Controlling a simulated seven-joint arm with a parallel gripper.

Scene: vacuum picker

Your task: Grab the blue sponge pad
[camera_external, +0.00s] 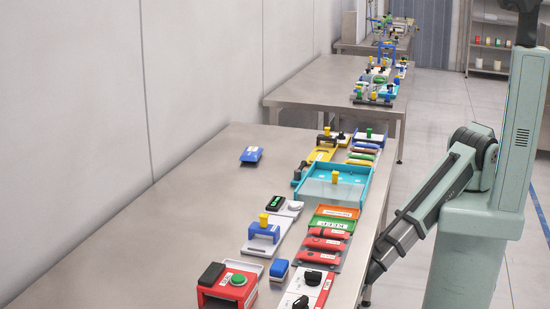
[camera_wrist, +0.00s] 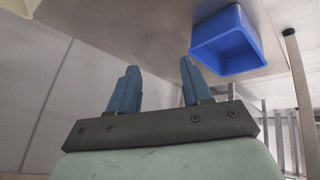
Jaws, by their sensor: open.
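A small blue block with a pale lower layer (camera_external: 279,270), which looks like the sponge pad, lies on the near part of the metal table (camera_external: 190,220). Another blue piece with a white label (camera_external: 251,154) lies alone farther back, so I cannot be fully sure which is the pad. In the wrist view my gripper (camera_wrist: 158,82) is open, its two blue-grey fingers wide apart with nothing between them. Neither blue piece shows in the wrist view. In the external view my gripper is hidden low beyond the table's right edge.
A blue open bin (camera_wrist: 230,42) shows beyond the fingers in the wrist view. Around the block stand a red box with a green button (camera_external: 238,279), a white panel with black knobs (camera_external: 303,290) and red pieces (camera_external: 322,244). The table's left side is clear.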

